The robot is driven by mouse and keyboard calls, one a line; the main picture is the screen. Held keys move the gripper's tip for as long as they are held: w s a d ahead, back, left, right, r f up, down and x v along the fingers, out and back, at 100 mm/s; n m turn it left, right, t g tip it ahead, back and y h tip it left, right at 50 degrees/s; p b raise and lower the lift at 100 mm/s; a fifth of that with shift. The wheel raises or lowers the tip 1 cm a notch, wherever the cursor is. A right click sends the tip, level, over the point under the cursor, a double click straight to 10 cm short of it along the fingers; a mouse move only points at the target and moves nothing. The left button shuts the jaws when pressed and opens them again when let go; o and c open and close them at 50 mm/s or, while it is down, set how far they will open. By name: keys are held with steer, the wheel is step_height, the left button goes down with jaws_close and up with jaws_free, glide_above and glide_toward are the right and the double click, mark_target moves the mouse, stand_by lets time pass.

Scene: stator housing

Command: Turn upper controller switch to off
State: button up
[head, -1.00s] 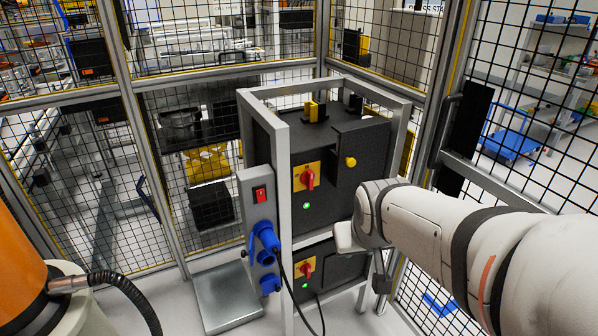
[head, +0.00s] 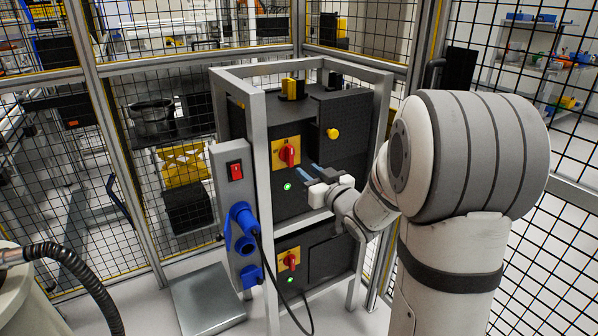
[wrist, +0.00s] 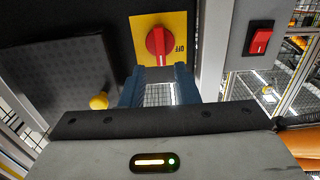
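The upper controller (head: 355,135) is a dark box in a grey metal frame. Its switch is a red knob (head: 288,155) on a yellow plate, with a lit green lamp (head: 287,187) below. In the wrist view the red knob (wrist: 158,42) stands with its grip upright in the picture, and the plate's OFF mark is to its right. My gripper (head: 310,170) has its blue fingers pointing at the plate, to the right of and slightly below the knob. In the wrist view my gripper (wrist: 157,78) is open and empty, its fingertips apart near the plate's edge. I see no contact with the knob.
A lower controller with a similar red knob (head: 291,261) sits beneath. A grey post box carries a red rocker switch (head: 236,171) and blue sockets (head: 240,228) with a cable. A yellow button (head: 333,134) is right of the upper knob. Mesh fencing surrounds the frame.

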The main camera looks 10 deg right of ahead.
mark_target(292, 158)
steer(key=shift+p+x, duration=1)
steer(key=shift+x, duration=2.6)
steer(key=shift+w+f, duration=0.1)
steer(key=shift+w+a+b, duration=0.1)
steer(key=shift+w+b, duration=0.1)
steer(key=shift+b, duration=0.15)
